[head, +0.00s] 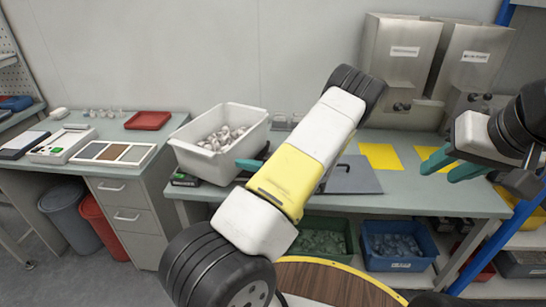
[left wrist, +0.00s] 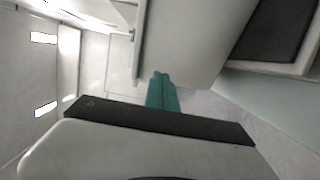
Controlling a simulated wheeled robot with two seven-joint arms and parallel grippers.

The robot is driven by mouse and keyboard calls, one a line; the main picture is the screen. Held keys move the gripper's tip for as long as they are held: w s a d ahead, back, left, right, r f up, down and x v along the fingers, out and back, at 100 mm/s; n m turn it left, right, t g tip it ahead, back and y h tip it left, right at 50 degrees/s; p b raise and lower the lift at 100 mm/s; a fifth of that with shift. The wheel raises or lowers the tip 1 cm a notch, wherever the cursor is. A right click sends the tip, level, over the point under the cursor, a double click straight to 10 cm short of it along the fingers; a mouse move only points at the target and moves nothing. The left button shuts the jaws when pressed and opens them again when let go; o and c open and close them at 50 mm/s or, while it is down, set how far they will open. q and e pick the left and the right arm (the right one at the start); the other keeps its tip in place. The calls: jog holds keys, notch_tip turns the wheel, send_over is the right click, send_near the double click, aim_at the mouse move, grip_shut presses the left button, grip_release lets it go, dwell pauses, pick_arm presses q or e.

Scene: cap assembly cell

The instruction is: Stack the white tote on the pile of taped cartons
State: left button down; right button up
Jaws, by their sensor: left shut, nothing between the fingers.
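The white tote (head: 178,147), holding many small pale caps, stands on the bench left of centre in the head view. Its pale side wall also fills the top middle of the left wrist view (left wrist: 190,45). My left gripper (head: 246,163) has its teal fingers against or very near the tote's right side; contact cannot be told. In the left wrist view its fingers (left wrist: 162,92) are together with nothing between them. My right gripper (head: 452,168) is over the bench at the right, its teal fingers apart and empty. No pile of taped cartons shows in either view.
A grey flat panel (head: 354,176) and yellow sheets (head: 380,156) lie right of the tote. Steel dispensers (head: 400,60) stand behind. A red tray (head: 148,120) and a sorting tray (head: 113,152) sit at left. Green (head: 318,262) and blue (head: 398,262) bins are under the bench.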

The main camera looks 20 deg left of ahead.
aim_at(234, 156)
pick_arm(q)
jog(key=shift+w+a, duration=1)
jog(key=shift+w, duration=0.15)
jog(key=shift+w+a, duration=0.55)
jog(key=shift+a, duration=0.05)
